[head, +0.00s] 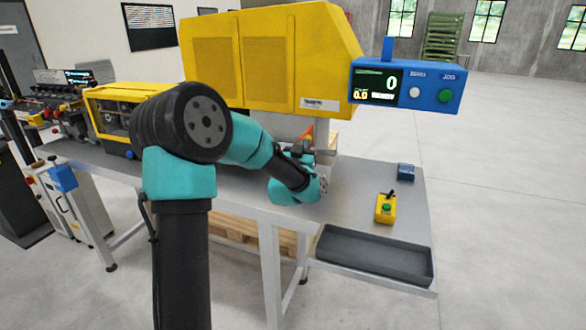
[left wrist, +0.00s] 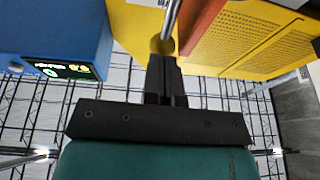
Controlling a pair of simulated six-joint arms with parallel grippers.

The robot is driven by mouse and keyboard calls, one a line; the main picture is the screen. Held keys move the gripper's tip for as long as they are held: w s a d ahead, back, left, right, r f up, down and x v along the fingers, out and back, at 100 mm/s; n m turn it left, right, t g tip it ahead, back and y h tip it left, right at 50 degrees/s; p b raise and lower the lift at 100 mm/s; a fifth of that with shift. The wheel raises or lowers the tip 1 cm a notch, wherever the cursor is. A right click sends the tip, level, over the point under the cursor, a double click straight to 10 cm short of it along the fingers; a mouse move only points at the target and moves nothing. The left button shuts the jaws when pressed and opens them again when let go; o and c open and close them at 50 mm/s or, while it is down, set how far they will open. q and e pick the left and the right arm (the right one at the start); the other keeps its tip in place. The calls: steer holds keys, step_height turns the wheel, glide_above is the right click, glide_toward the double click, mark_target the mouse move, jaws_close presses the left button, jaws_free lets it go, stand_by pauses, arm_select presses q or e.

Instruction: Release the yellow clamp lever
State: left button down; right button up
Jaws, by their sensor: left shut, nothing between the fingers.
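In the left wrist view, a metal rod (left wrist: 172,20) comes down from the top edge. A rounded yellow end (left wrist: 160,47), apparently of the clamp lever, shows at its foot. My left gripper (left wrist: 165,60) is shut and empty, with its black fingertips just below this yellow end; I cannot tell whether they touch. In the head view, my left arm reaches across to the front of the yellow machine (head: 270,60), beside a grey metal fitting (head: 325,153) under it. The lever is not clear there, being small or hidden by my arm. My right gripper is not in view.
A blue control box (head: 408,84) with a display reading 0 hangs at the machine's right. A yellow button box (head: 385,209) and a small blue box (head: 405,171) stand on the table's right part. A dark empty tray (head: 375,255) lies along the front edge.

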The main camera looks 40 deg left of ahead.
arm_select(q)
steer(key=v, duration=1.3)
steer(key=shift+s+r, duration=0.3)
steer(key=shift+r, duration=0.1)
steer(key=shift+a, duration=0.1)
